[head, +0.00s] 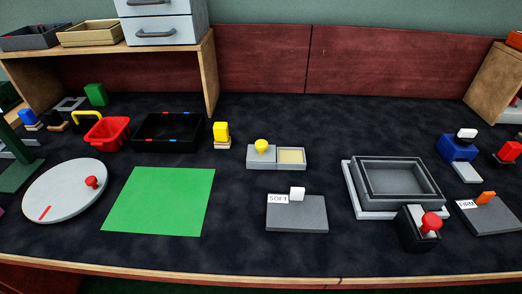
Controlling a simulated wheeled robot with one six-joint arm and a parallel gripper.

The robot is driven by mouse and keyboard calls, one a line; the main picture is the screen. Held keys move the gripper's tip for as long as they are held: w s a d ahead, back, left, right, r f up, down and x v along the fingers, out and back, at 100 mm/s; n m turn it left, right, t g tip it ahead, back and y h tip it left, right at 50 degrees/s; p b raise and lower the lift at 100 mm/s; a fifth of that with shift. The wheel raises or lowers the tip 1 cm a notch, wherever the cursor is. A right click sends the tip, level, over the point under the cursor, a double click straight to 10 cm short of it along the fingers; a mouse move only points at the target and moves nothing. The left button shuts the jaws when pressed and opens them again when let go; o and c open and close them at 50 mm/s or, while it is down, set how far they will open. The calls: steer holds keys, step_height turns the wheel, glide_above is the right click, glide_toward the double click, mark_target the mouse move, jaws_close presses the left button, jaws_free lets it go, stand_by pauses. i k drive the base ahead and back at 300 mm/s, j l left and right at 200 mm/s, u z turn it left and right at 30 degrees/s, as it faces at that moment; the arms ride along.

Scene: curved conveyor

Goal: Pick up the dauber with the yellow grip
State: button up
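A round yellow grip (262,146) stands upright in the grey holder (259,159) near the middle of the table. This looks like the dauber; its lower part is hidden in the holder. A shallow tray with a pale yellow inside (291,156) adjoins the holder on the right. Another yellow-topped piece, a block on a wooden base (221,133), stands to the left of the holder. My gripper is not in view.
A green sheet (160,202) lies to the left, and a grey SOFT block (297,215) with a white piece stands in front. A black tray (168,132) and red basket (108,132) are back left. Nested grey trays (350,195) stand right. Dark table around the holder is clear.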

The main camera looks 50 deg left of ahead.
mark_target(223, 140)
steer(key=k, duration=0.6)
steer(key=u, duration=1.45)
steer(key=l+u, duration=0.3)
steer(key=k+l+u, duration=0.25)
steer(key=l, duration=0.2)
steer(key=i, duration=0.1)
